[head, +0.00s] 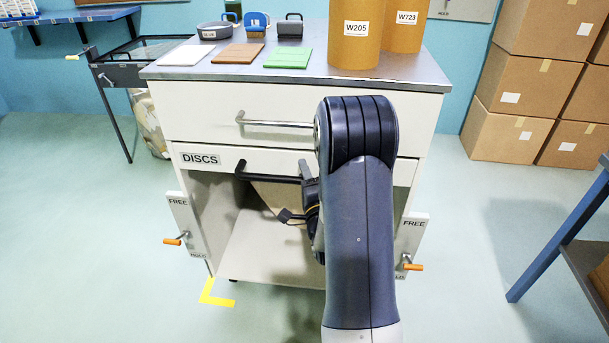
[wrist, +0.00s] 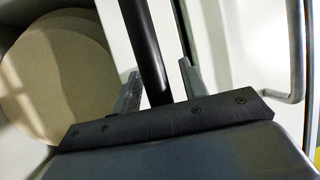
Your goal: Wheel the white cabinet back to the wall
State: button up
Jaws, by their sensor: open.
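The white cabinet (head: 240,108) stands in front of me in the head view, with a grey top, a silver upper handle (head: 275,123) and a black handle (head: 268,178) on the front labelled DISCS. Side plates marked FREE carry orange-tipped levers at left (head: 173,242) and right (head: 412,267). My gripper (head: 300,212) is at the cabinet front by the black handle, partly hidden by my arm. In the wrist view, my gripper (wrist: 158,88) is open, with a black bar (wrist: 146,45) passing between its fingers. I cannot tell whether they touch it. The blue wall (head: 300,8) is behind the cabinet.
Cylinders W205 (head: 355,45) and W723 (head: 403,30), coloured plates and small containers stand on the cabinet top. A dark cart (head: 128,75) is at left, cardboard boxes (head: 500,130) at right, a blue-legged table (head: 560,240) nearer right. A yellow corner mark (head: 212,298) is on the floor.

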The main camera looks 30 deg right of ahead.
grip_shut()
dwell(0.4)
dwell(0.4)
